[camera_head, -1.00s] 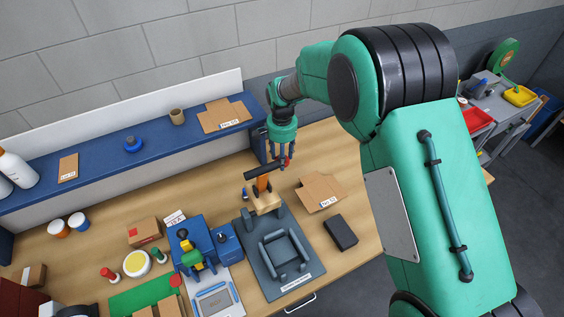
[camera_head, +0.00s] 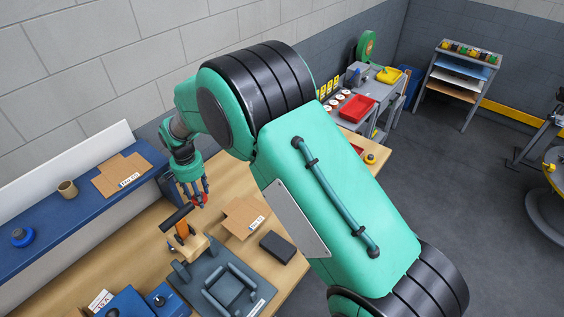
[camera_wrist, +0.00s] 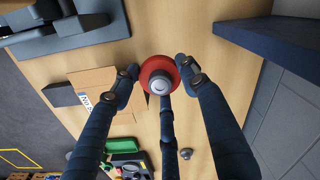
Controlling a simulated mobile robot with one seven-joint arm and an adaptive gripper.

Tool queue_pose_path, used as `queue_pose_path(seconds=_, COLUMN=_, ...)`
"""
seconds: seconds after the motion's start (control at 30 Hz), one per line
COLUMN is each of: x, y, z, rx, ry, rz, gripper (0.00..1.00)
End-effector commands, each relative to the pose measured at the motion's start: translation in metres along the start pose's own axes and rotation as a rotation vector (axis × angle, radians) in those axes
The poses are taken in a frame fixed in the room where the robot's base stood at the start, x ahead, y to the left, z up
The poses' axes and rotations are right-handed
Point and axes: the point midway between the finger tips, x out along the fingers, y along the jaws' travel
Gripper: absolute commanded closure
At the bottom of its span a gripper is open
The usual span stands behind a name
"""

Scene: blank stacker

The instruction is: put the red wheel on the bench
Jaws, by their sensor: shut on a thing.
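The red wheel (camera_wrist: 158,75), with a silvery hub, is between the fingertips of my gripper (camera_wrist: 160,82) in the wrist view. My gripper is shut on it. In the head view, a little red of the wheel shows between the dark fingers of my gripper (camera_head: 198,198), which point down. The bench (camera_head: 232,183) has a pale wooden top and lies under the gripper. The wheel appears held above the wood, but the exact gap cannot be told.
A grey fixture with a dark-handled wooden tool (camera_head: 186,240) stands close to the gripper. Flattened cardboard (camera_head: 243,217) and a dark block (camera_head: 278,246) lie nearby. A blue shelf (camera_head: 88,212) runs along the wall. Bare wood shows beyond the cardboard.

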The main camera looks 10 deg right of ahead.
Motion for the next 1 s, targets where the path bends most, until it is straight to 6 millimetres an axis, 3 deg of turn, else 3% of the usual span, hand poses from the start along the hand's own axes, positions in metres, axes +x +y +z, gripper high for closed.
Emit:
queue_pose_path(seconds=0.17, x=0.004, y=0.019, z=-0.016, rx=0.035, ry=-0.001, rz=0.001, gripper=0.84)
queue_pose_path(seconds=0.37, x=0.010, y=0.061, z=-0.051, rx=0.111, ry=0.000, rz=0.000, gripper=0.84)
queue_pose_path(seconds=0.7, x=0.029, y=0.168, z=-0.116, rx=0.286, ry=-0.001, rz=0.001, gripper=0.84)
queue_pose_path(seconds=1.0, x=0.045, y=0.269, z=-0.157, rx=0.442, ry=-0.001, rz=0.000, gripper=0.84)
